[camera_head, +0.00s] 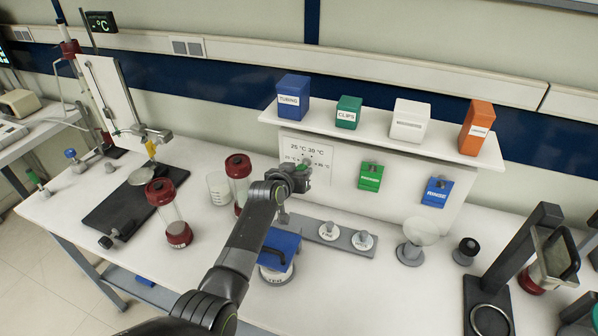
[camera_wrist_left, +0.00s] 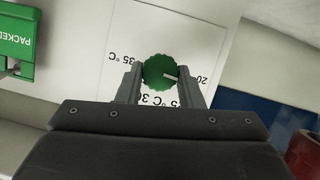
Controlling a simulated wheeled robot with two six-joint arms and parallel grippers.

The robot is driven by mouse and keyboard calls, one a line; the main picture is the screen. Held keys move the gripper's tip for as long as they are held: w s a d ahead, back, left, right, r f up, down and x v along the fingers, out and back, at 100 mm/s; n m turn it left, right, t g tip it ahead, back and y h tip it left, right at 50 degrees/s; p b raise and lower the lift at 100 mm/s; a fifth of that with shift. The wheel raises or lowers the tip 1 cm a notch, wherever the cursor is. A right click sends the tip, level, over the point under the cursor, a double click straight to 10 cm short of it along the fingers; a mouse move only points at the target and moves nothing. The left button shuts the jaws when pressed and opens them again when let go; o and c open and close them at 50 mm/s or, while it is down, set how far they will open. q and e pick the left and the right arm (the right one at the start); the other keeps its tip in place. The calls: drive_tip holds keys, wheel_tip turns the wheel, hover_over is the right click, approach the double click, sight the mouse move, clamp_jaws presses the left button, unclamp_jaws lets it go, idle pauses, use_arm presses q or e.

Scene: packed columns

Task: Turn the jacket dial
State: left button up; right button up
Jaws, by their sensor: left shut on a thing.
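The jacket dial (camera_wrist_left: 158,72) is a round green knob with a ridged rim and a white pointer mark. It sits on a white panel (camera_wrist_left: 100,25) printed with temperatures such as 20, 25, 30 and 35 °C. My left gripper (camera_wrist_left: 160,80) is shut on the dial, one finger on each side of its rim. In the head view my left gripper (camera_head: 302,172) reaches the temperature panel under the shelf and mostly hides the dial. Part of the scale is hidden behind the gripper. My right gripper is not in view.
A green block marked PACKED (camera_wrist_left: 12,38) hangs beside the panel. A shelf (camera_head: 360,137) above holds blue, green, white and orange boxes. Red-capped columns (camera_head: 238,180) and a beaker (camera_head: 217,188) stand left of my arm. A blue-topped item (camera_head: 281,247) is beneath it.

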use_arm(q)
drive_tip(key=shift+s+d+m+t+y, duration=0.15)
drive_tip(key=shift+m+t+y, duration=0.1)
drive_tip(key=shift+m+y, duration=0.6)
drive_tip(key=shift+w+d+m+t+y, duration=0.1)
drive_tip(key=shift+m+t+y, duration=0.25)
drive_tip(key=shift+m, duration=0.8)
drive_tip(key=o, duration=1)
drive_tip(key=shift+c, duration=0.2)
